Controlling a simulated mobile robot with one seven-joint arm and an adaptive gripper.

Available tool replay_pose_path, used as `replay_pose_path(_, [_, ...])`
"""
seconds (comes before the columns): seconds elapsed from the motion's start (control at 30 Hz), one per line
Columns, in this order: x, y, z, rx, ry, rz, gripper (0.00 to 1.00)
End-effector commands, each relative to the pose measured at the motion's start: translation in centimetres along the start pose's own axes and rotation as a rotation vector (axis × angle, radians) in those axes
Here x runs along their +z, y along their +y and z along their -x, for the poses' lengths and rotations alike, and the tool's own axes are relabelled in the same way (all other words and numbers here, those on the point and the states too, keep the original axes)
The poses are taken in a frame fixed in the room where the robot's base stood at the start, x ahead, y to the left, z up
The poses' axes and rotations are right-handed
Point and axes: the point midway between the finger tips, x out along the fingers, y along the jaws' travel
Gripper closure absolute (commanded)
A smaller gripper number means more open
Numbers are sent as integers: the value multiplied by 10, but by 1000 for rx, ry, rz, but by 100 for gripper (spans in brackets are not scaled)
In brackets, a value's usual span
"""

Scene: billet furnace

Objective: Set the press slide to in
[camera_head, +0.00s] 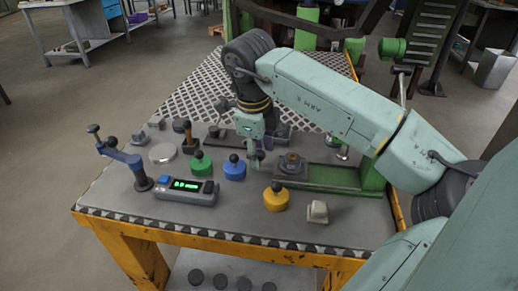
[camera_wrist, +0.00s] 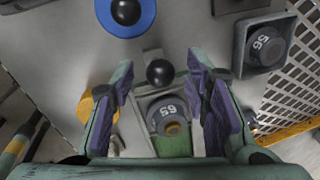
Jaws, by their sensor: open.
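The press slide (camera_wrist: 150,57) is a grey bar with a black ball knob (camera_wrist: 160,73), in the wrist view at the near end of the green press (camera_wrist: 172,144). A round dark weight marked 65 (camera_wrist: 168,115) sits right behind the knob. In the head view the green press (camera_head: 330,176) stands right of the table's middle, and the weight (camera_head: 291,163) is on it. My gripper (camera_wrist: 160,80) is open, with its purple-padded fingers on either side of the knob, apart from it. In the head view my gripper (camera_head: 257,152) hangs above the press's left end and partly hides the slide.
A blue knobbed weight (camera_head: 235,170), a green one (camera_head: 201,163) and a yellow one (camera_head: 276,198) stand close by. A display box (camera_head: 187,191) and a blue lever stand (camera_head: 137,170) are at left. A second weight marked 56 (camera_wrist: 265,45) sits in a grey holder. A perforated plate (camera_head: 200,92) covers the back.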

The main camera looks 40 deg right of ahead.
Motion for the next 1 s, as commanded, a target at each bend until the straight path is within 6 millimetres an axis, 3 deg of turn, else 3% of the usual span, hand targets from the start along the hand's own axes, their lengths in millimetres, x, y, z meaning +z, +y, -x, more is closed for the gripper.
replay_pose_path(0.1, [0,0,0,0,0,0,59])
replay_pose_path(0.7, [0,0,1,0,0,0,99])
replay_pose_path(1.0, [0,0,1,0,0,0,100])
